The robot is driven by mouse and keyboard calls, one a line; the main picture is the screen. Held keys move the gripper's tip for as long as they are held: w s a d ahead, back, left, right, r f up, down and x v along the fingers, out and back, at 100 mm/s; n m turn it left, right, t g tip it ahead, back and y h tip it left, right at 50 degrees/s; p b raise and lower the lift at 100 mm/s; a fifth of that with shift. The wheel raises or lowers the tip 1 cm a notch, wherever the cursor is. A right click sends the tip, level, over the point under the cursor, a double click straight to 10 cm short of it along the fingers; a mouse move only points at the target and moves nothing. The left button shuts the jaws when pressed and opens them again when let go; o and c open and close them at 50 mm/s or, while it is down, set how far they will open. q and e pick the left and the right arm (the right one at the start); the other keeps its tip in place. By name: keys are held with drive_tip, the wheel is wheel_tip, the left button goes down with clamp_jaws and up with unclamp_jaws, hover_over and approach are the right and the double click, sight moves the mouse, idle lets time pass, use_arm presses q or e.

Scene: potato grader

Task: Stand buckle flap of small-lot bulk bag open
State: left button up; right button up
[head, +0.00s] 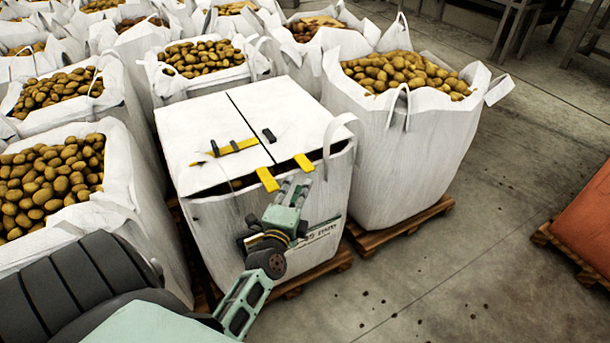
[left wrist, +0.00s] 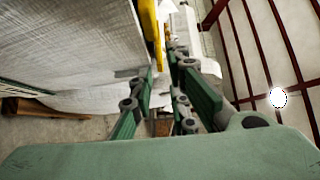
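The small-lot bulk bag (head: 210,215) is a white fabric bag with a flat top of two pale flaps, a left flap (head: 200,118) and a right flap (head: 285,105), meeting at a dark seam. The left flap carries a yellow strap (head: 237,147); a small black buckle piece (head: 269,135) lies by the seam. Two yellow tabs (head: 267,179) (head: 304,162) sit along the front edge. My left gripper (head: 294,186) is just in front of that edge, close below the tabs. Its fingers look apart and empty. A yellow tab (left wrist: 151,32) shows beside the fingertips in the left wrist view; contact is unclear.
Open bags of potatoes stand close at the left (head: 60,180), behind (head: 205,57) and right (head: 400,150). The bag's loop handle (head: 340,130) rises at its front right corner. Concrete floor (head: 460,260) is clear at the front right, before an orange-red object (head: 588,225) on a pallet.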

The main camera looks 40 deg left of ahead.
sight(305, 172)
use_arm(q)
drive_tip(key=x, duration=0.7)
drive_tip(key=shift+w+b, duration=0.15)
drive_tip(key=shift+b, duration=0.15)
drive_tip(key=shift+c, duration=0.2)
clamp_jaws()
